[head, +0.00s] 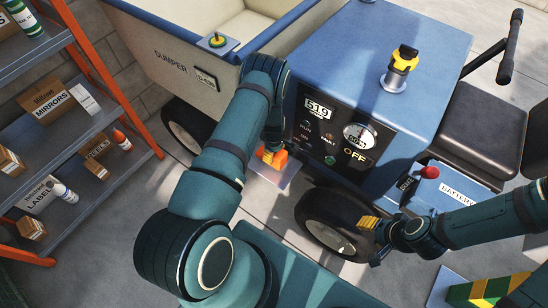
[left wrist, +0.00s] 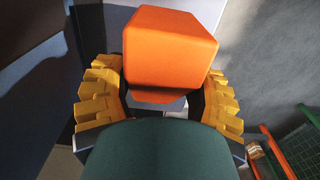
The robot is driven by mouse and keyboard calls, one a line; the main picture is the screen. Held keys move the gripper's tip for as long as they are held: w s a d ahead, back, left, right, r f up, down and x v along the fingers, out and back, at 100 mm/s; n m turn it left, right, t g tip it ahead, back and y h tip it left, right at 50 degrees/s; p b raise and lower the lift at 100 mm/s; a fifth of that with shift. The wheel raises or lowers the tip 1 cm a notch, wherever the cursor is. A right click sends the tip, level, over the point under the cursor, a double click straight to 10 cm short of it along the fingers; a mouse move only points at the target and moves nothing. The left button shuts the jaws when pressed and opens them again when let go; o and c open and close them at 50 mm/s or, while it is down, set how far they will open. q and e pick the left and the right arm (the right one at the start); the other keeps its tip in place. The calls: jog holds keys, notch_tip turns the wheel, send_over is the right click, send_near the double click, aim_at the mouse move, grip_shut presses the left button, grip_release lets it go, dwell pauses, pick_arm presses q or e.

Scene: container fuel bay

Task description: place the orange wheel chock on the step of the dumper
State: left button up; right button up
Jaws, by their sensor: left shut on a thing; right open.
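The orange wheel chock (left wrist: 170,48) is a block with rounded edges, between the yellow-padded fingers of my left gripper (left wrist: 160,92). My left gripper (head: 272,150) is shut on it, beside the dumper's blue body (head: 410,40). In the head view the chock (head: 276,158) is partly hidden by my arm. A flat blue-grey plate, which looks like the step (head: 284,176), shows just below it at the dumper's side; I cannot tell whether they touch. My right gripper (head: 371,240) is open and empty near the front wheel (head: 335,224).
An orange-framed shelf (head: 62,135) with boxes and bottles stands at the left. Green and yellow blocks (head: 485,291) lie at the lower right. Grey floor shows between the shelf and dumper.

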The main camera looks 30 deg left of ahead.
pick_arm(q)
notch_tip(320, 180, down, 3)
jog(key=shift+f+b, duration=0.1)
jog(key=shift+b, duration=0.25)
jog(key=o, duration=1.4)
jog(key=shift+c, duration=0.2)
